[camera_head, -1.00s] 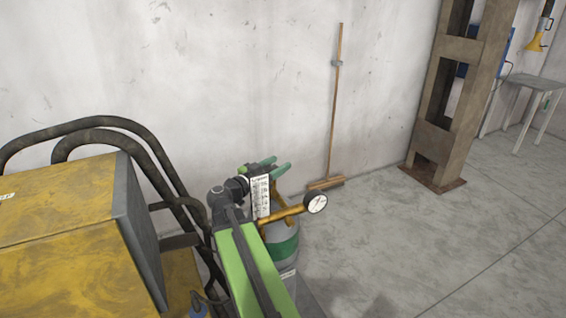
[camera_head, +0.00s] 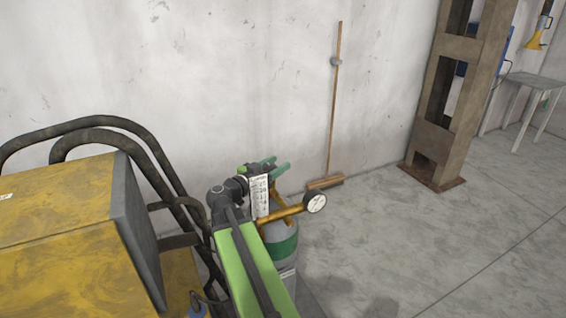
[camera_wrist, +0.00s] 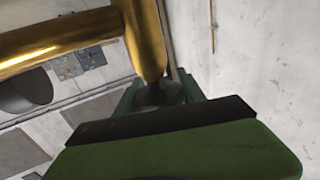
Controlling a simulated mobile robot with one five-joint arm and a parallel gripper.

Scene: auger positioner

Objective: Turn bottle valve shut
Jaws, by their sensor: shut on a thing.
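The gas bottle (camera_head: 283,249) is grey with a green band and stands upright by the wall, partly hidden by my arm. A brass fitting (camera_head: 281,215) at its top carries a round white gauge (camera_head: 315,203). My gripper (camera_head: 270,166) is at the bottle's top, its green fingers closed there. In the wrist view, a dark round valve knob (camera_wrist: 160,94) sits between the green fingers, under a thick brass pipe (camera_wrist: 62,38). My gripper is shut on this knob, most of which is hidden. The turn of the valve cannot be read.
A yellow machine (camera_head: 60,220) with thick black hoses (camera_head: 100,135) stands close at the left. A broom (camera_head: 335,110) leans on the wall behind. A brown steel column (camera_head: 440,120) stands at the right. The floor between is clear.

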